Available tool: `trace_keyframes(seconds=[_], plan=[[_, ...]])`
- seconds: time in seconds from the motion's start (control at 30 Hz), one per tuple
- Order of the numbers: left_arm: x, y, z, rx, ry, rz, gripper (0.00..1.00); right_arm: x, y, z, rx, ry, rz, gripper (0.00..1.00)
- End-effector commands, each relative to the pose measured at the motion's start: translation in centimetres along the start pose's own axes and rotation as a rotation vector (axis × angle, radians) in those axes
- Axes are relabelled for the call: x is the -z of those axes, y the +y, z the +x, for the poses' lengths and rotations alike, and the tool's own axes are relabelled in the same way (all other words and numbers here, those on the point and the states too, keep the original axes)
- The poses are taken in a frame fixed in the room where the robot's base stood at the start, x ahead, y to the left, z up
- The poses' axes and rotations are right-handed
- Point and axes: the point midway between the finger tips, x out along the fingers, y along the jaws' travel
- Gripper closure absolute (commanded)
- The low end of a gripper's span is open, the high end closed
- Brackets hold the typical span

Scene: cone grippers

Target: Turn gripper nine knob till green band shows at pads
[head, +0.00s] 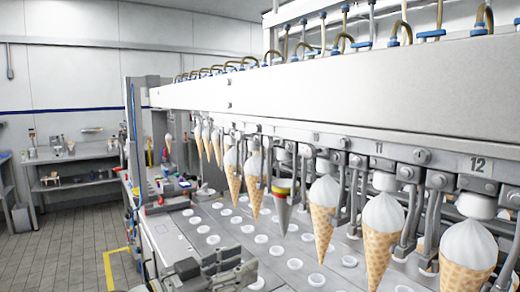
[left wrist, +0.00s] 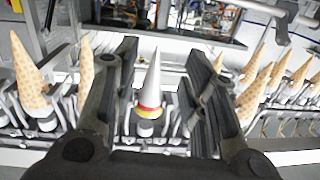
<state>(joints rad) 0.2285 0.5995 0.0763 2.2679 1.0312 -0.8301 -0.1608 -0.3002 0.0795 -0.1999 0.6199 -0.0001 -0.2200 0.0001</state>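A grey metal gauge cone (head: 283,212) hangs point down in the row of cone grippers, just left of the cone under the "10" label. Its top shows red and yellow bands; I see no green. In the left wrist view the same gauge cone (left wrist: 154,80) appears point up, with its red and yellow band near the pads. The gripper nine knob is too small to pick out. My left gripper (head: 215,272) is low in front of the row in the head view. In the left wrist view its fingers (left wrist: 160,58) are apart, with the cone seen between them and nothing held.
Waffle cones with white tops, such as one under "12" (head: 467,255), hang on both sides of the gauge cone. The white beam (head: 330,85) runs above. The machine deck (head: 175,240) has round white discs. A bench (head: 75,157) stands far left, beyond open floor.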

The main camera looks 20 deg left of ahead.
Motion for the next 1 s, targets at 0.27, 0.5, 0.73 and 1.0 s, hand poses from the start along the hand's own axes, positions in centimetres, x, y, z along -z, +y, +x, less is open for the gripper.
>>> trace_keyframes(seconds=[0.27, 0.5, 0.73, 1.0], plan=[[16.2, -2.4, -3.3, -0.058, 0.364, 0.048, 0.60, 0.0, 0.1, 0.0, -0.001, 0.001, 0.000, 0.60], [19.2, -2.5, -3.4, -0.069, 0.422, 0.045, 0.60, 0.1, 0.1, -0.9, -0.001, 0.000, 0.000, 0.60], [21.0, -2.1, 0.1, -0.071, 0.421, 0.042, 0.60, 0.3, 0.1, -3.4, -0.001, 0.001, 0.000, 0.60], [22.4, -1.8, 4.2, -0.070, 0.417, 0.043, 0.60, 0.5, 0.2, -5.7, -0.001, 0.000, 0.000, 0.60]])
